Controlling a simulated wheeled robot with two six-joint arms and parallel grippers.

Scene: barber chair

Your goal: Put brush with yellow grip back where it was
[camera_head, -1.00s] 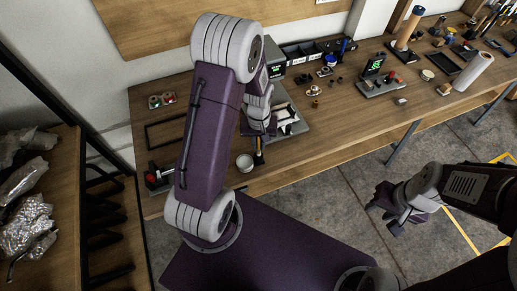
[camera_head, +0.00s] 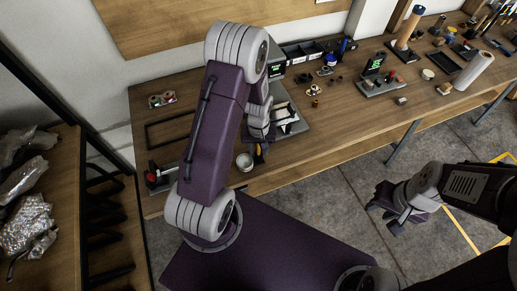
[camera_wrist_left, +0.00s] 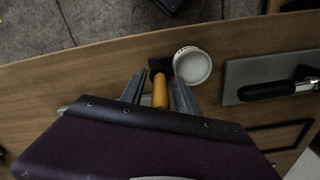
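The brush with the yellow grip (camera_wrist_left: 160,92) lies on the wooden table beside a small white cup (camera_wrist_left: 192,65) in the left wrist view. Its black head (camera_wrist_left: 160,66) points to the table's front edge. My left gripper (camera_wrist_left: 157,90) is open, with one finger on each side of the yellow grip and gaps between. In the head view, the brush (camera_head: 259,157) is mostly hidden under my left gripper (camera_head: 259,139), right of the cup (camera_head: 244,162). My right gripper (camera_head: 380,217) hangs empty over the floor, its fingers apart.
A grey plate with a black-handled tool (camera_wrist_left: 270,90) lies right of the cup in the left wrist view. A grey tray (camera_head: 290,122) stands right of my left gripper. The table front edge is close. A shelf with foil bags (camera_head: 30,215) stands left.

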